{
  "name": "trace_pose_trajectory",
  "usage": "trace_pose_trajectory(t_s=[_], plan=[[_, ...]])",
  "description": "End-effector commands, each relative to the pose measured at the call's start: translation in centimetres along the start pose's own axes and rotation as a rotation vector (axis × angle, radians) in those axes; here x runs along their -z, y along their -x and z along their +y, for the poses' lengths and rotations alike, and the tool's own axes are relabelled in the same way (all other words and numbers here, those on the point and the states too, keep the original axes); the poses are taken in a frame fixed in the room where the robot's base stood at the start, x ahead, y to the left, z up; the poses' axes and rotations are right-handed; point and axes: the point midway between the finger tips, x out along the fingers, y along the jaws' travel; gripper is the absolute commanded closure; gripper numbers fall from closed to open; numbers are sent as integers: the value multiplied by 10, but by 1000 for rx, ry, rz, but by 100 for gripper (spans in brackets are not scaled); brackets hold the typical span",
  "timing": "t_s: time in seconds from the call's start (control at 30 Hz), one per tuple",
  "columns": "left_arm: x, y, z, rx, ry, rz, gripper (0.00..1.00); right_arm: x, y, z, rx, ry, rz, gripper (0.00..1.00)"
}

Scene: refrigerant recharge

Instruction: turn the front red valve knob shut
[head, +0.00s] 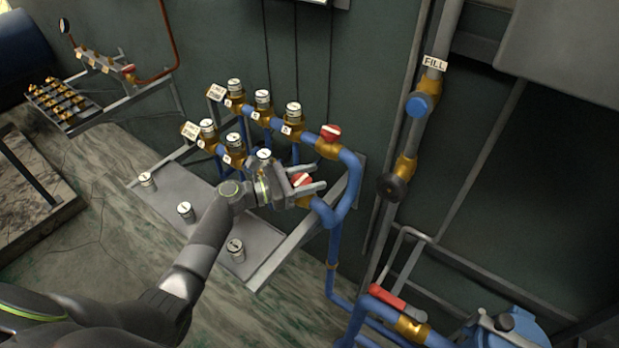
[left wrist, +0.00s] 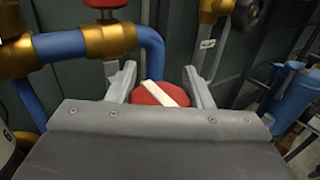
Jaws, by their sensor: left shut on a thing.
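The front red valve knob (head: 302,181) sits on a brass fitting at the right end of the front blue pipe row. It has a white bar on top. My left gripper (head: 312,180) has its two fingers on either side of this knob. In the left wrist view the red knob (left wrist: 160,93) lies between the two fingers (left wrist: 160,88), with its white bar slanted. The gripper is shut on the knob. The back red valve knob (head: 331,133) sits on the rear pipe row; its lower part shows in the left wrist view (left wrist: 106,4). My right gripper is not in view.
Several white-capped canisters stand on the pipe rows, such as one at the back (head: 293,112). A grey shelf (head: 215,210) holds loose canisters. A vertical pipe with a blue knob (head: 417,105) and a red lever handle (head: 388,296) are at the right.

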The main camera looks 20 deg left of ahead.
Motion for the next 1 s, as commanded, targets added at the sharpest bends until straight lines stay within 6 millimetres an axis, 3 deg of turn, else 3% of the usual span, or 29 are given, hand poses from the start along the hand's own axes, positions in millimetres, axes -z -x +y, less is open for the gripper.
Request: trace_pose_trajectory(t_s=[0.07, 0.1, 0.27, 0.73, 0.87, 1.0], plan=[[0, 0, 0, 1, 0, 1, 76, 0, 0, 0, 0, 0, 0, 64], [0, 0, 0, 1, 1, 1, 52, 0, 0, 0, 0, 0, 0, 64], [0, 0, 0, 0, 0, 1, 32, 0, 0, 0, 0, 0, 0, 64], [1, 4, 0, -2, -1, 1, 32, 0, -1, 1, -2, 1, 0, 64], [3, 21, 1, -3, 0, 3, 32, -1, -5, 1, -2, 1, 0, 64], [4, 52, 1, -3, -3, 6, 32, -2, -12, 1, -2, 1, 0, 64]])
